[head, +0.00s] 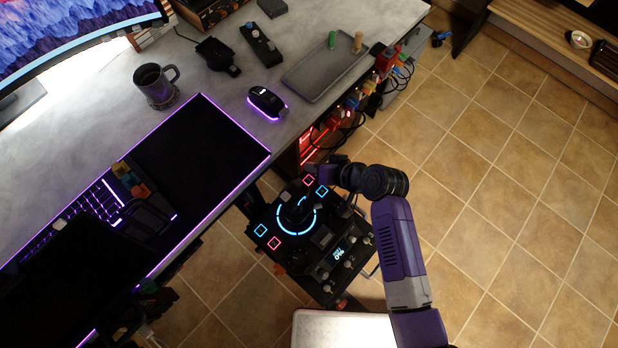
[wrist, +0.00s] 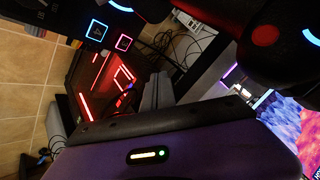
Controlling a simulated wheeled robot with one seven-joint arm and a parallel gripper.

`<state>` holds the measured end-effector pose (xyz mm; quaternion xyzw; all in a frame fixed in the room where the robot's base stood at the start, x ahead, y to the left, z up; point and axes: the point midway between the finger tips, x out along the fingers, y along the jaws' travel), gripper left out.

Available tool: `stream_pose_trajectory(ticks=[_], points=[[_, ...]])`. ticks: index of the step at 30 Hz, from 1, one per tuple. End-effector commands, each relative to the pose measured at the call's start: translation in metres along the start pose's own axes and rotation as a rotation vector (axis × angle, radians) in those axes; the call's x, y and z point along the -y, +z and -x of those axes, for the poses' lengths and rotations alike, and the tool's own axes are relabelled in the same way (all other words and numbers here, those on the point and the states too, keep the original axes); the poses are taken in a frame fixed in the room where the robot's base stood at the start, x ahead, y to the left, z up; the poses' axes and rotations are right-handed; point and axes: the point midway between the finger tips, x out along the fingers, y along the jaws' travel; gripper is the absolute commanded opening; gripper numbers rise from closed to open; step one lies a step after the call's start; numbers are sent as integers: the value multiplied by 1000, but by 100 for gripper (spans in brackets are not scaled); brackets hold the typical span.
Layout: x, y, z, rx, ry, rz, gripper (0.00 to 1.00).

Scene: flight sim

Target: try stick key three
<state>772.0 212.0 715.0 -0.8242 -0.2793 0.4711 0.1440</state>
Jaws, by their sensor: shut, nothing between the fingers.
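The flight stick (head: 297,210) stands on a black base (head: 318,262) with a glowing blue ring around it. Square lit keys sit in two pairs on the base: red (head: 308,180) and blue (head: 322,190) at the top, blue (head: 260,230) and red (head: 273,243) at the lower left. In the wrist view a blue key (wrist: 97,30) seems to read 4; the mark on the red key (wrist: 123,42) beside it is unclear. The stick's dark head with a red button (wrist: 265,36) fills the upper right. My gripper (wrist: 157,90) is shut and empty, close to the top pair of keys.
The desk (head: 225,135) holds a mug (head: 150,82), a lit mouse (head: 267,101), a grey tray (head: 325,72) and a keyboard (head: 90,215). Cables and red-lit hardware (head: 312,145) sit by the desk's edge near my gripper. Tiled floor (head: 500,200) is free on the right.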

Motion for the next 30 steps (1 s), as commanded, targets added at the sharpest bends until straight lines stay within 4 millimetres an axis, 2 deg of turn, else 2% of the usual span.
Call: stream_pose_trajectory(ticks=[4, 17, 23, 30], points=[[3, -6, -3, 17, -14, 6, 0], [2, -4, -5, 16, -14, 6, 0], [-6, 3, -15, 15, -14, 5, 0], [-21, 19, -36, 15, -13, 5, 0]])
